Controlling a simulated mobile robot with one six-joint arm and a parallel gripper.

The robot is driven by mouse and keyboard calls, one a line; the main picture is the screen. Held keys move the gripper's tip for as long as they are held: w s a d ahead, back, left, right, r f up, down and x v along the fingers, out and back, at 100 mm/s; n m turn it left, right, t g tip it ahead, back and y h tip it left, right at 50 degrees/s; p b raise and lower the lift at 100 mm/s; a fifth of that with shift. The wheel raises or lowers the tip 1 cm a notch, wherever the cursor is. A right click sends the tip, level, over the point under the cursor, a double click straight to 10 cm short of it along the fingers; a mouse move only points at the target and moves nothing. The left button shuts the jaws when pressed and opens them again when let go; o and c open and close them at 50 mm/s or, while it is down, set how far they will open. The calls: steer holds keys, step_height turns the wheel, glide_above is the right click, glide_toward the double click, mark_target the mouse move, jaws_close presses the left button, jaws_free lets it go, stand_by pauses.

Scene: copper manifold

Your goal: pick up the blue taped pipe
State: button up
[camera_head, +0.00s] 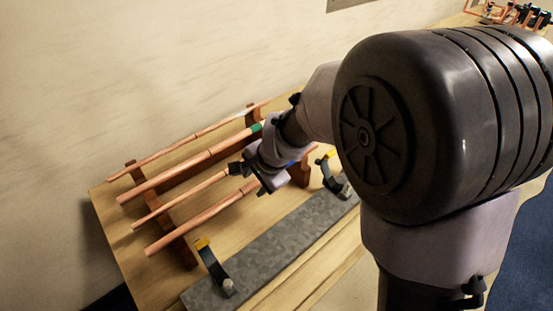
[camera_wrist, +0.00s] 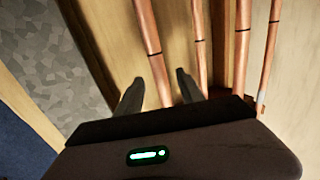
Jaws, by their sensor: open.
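Several copper pipes lie side by side on a dark wooden rack (camera_head: 183,238). The nearest pipe (camera_head: 190,232) shows a patch of blue just beyond my gripper, so it appears to be the blue taped pipe. My gripper (camera_head: 243,178) is open above the rack and partly hides this pipe. In the wrist view a copper pipe (camera_wrist: 148,30), the leftmost, runs down between my two open fingers (camera_wrist: 159,76). I cannot tell whether they touch it. No blue tape shows in that view.
Another pipe has green tape (camera_head: 257,128); the farthest has a pale band (camera_wrist: 261,97). Neighbouring pipes lie close to my right finger in the wrist view. A grey speckled strip (camera_head: 270,245) with two black, yellow-tipped brackets (camera_head: 213,267) lies in front. A wall stands behind.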

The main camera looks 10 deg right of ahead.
steer(key=shift+x, duration=0.8)
steer(key=shift+s+r, duration=0.1)
steer(key=shift+r, duration=0.05)
steer(key=shift+c, duration=0.3)
jaws_close()
